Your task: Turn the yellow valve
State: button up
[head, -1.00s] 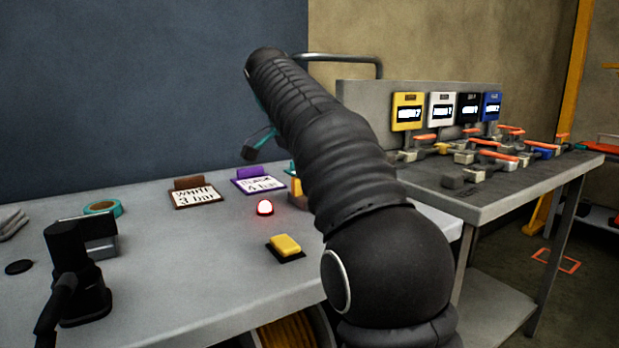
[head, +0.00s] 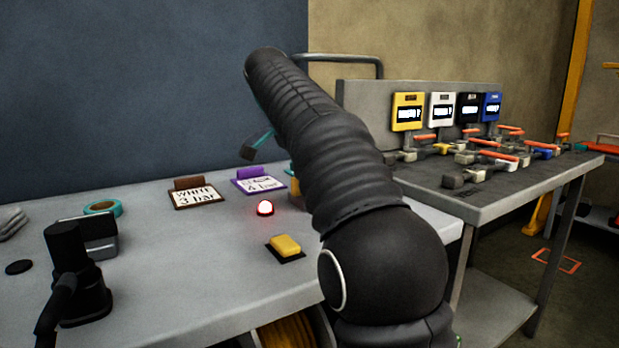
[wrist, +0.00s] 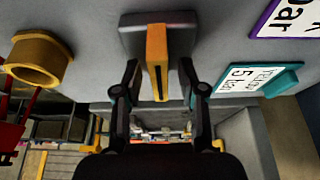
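My gripper (wrist: 160,72) is open in the wrist view, its two dark fingers on either side of an upright yellow block with a dark slot (wrist: 157,55) on a grey base. Gaps show between fingers and block, so I see no grip. In the head view my arm hides the gripper. On the right table, a small yellow valve body (head: 441,148) with an orange handle sits near the yellow display panel (head: 408,113). The panel's digits are too blurred to read. A card with a teal holder (wrist: 255,80), reading "5 bar", is right of the gripper in the wrist view.
The left bench holds a white-tagged card (head: 196,197), a purple card (head: 258,183), a lit red lamp (head: 265,208) and a yellow button (head: 286,246). A yellow ring-shaped part (wrist: 38,60) is left of the gripper. Several other valves crowd the right table.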

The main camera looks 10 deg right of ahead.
jog(key=shift+v, duration=0.8)
jog(key=shift+s+a+r, duration=0.15)
jog(key=shift+a+r, duration=0.4)
jog(key=shift+r, duration=0.1)
jog(key=s+a, duration=0.1)
jog(key=a, duration=0.2)
jog(key=s+a, duration=0.1)
jog(key=a, duration=0.2)
jog(key=s+a, duration=0.1)
jog(key=a, duration=0.2)
jog(key=shift+a, duration=0.4)
jog(key=shift+s+a, duration=0.25)
jog(key=shift+a, duration=0.3)
jog(key=shift+f, duration=0.1)
